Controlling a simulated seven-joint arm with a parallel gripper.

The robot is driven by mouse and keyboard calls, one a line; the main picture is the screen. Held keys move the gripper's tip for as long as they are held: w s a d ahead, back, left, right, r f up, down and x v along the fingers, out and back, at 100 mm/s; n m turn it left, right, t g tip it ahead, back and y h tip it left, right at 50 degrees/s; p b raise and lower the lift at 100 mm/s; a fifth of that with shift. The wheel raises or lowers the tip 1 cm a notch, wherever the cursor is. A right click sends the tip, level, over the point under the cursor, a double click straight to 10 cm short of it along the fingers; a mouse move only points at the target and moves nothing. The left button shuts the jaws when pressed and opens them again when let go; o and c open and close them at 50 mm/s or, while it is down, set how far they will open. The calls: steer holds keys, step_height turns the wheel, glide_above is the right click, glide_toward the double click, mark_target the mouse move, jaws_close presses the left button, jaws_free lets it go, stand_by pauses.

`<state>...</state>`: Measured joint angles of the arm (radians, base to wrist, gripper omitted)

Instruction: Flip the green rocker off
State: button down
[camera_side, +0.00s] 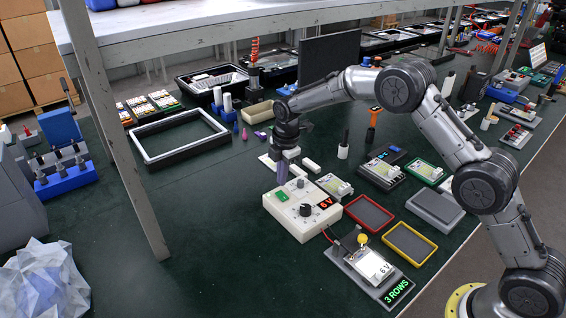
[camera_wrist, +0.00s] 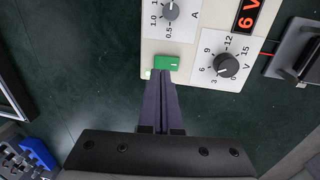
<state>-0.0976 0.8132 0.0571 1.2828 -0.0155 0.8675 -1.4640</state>
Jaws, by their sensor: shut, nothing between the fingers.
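The green rocker (camera_wrist: 168,63) sits on the near edge of the cream power supply box in the wrist view. It also shows as a small green patch (camera_side: 282,196) on the box's top in the side view. The cream box (camera_side: 277,211) carries two black knobs and a red "6 V" display (camera_side: 325,203). My gripper (camera_wrist: 163,78) is shut and empty, its dark purple fingertips at the rocker's lower edge. I cannot tell whether they touch it. In the side view my gripper (camera_side: 282,178) points down just above the box. Which way the rocker is tilted is unclear.
The voltage knob (camera_wrist: 227,66) is right of the rocker, the current knob (camera_wrist: 170,11) beyond it. A red-rimmed tray (camera_side: 369,214) and a yellow-rimmed tray (camera_side: 409,243) lie right of the box. The green mat left of the box is clear.

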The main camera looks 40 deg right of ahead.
mark_target(284, 197)
steer(key=shift+w+f, duration=0.15)
steer(key=shift+f, duration=0.8)
steer(key=shift+w+f, duration=0.1)
steer(key=shift+f, duration=0.85)
steer(key=shift+f, duration=0.1)
steer(key=shift+w+f, duration=0.15)
steer(key=shift+f, duration=0.05)
steer(key=shift+s+f, duration=0.1)
steer(key=shift+s, duration=0.1)
steer(key=shift+s, duration=0.8)
